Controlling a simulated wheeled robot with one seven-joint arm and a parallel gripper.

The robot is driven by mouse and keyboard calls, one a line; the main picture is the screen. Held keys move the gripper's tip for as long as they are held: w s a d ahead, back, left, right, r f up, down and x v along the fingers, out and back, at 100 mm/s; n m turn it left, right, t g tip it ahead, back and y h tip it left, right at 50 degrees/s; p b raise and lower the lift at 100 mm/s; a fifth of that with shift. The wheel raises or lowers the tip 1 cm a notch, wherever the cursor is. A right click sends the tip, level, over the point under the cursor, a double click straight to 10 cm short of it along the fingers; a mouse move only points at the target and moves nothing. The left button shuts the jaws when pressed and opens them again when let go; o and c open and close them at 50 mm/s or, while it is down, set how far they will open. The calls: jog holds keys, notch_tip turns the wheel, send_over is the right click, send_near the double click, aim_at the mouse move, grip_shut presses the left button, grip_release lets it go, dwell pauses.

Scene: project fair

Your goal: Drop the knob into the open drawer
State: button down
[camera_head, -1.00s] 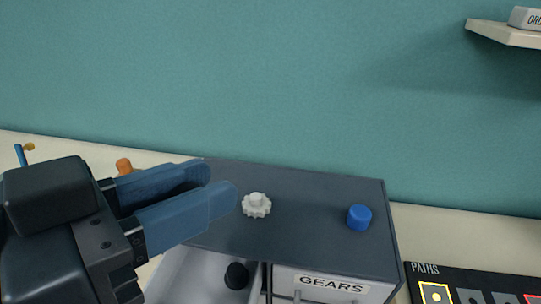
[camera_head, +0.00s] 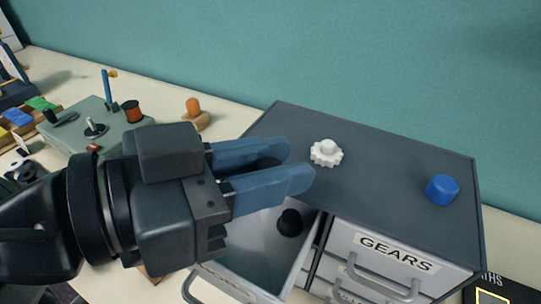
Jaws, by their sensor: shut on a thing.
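My gripper (camera_head: 290,165) reaches in from the left, above the open drawer and the cabinet's left edge. Its blue fingers are shut on a dark thing (camera_head: 267,163), apparently the knob, mostly hidden between them. The open drawer (camera_head: 245,247) is light grey and pulled out at the cabinet's front left, below the fingers. A black knob-shaped piece (camera_head: 289,223) sits inside it, near the back. My gripper hides part of the drawer.
The dark grey cabinet (camera_head: 390,165) carries a white gear (camera_head: 326,153) and a blue cap-like piece (camera_head: 442,189) on top. The GEARS drawer (camera_head: 395,252) is shut. A grey box with a lever (camera_head: 95,130) and an orange piece (camera_head: 194,112) stand behind left.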

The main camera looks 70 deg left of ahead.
jog(key=c, duration=0.8)
grip_release()
jog(key=shift+b+v, duration=0.85)
jog(key=shift+v, duration=3.05)
jog(key=shift+d, duration=0.1)
